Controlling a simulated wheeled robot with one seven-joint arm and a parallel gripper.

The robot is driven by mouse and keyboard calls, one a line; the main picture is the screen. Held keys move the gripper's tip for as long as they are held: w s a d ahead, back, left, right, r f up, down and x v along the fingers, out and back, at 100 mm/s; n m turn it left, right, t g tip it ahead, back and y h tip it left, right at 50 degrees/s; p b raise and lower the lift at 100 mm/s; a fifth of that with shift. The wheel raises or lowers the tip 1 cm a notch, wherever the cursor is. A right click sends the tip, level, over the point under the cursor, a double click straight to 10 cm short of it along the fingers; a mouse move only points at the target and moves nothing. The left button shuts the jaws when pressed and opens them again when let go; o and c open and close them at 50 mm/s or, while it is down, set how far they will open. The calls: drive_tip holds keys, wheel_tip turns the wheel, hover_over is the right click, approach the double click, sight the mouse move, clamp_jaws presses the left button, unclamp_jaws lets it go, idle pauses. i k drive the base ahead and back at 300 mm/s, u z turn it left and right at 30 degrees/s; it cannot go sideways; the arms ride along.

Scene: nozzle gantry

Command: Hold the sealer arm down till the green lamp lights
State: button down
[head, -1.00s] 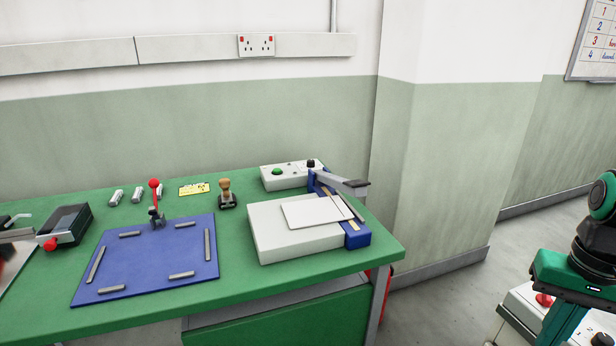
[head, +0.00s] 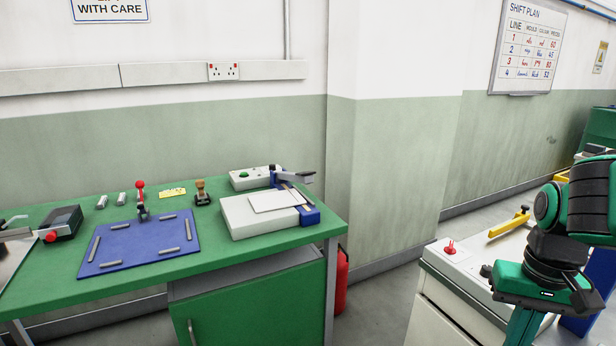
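The sealer looks to be the white box with a blue end block (head: 309,216) at the right end of the green bench. Its grey sealer arm (head: 292,176) has a dark handle and stands raised above a brown strip. A white sheet (head: 273,202) lies on the box top. Behind it, a pale control box (head: 240,184) carries a green dome (head: 244,174), perhaps the lamp; I cannot tell whether it is lit. My arm shows at the right, well away from the sealer. My gripper's fingers are not in view.
The green bench (head: 225,260) also holds a blue mat (head: 140,246) with a red-knobbed lever (head: 140,187), a stamp (head: 201,194) and a dark device (head: 62,222). A white cabinet (head: 440,290) with a red button (head: 450,247) stands right, floor between. A red cylinder (head: 342,280) stands beside the bench.

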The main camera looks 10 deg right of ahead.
sight(304, 178)
drive_tip(key=k, duration=0.55)
drive_tip(key=u, duration=0.4)
drive_tip(key=i, duration=1.85)
drive_tip(key=z, duration=0.6)
drive_tip(key=i, duration=0.55)
drive_tip(key=z, duration=0.2)
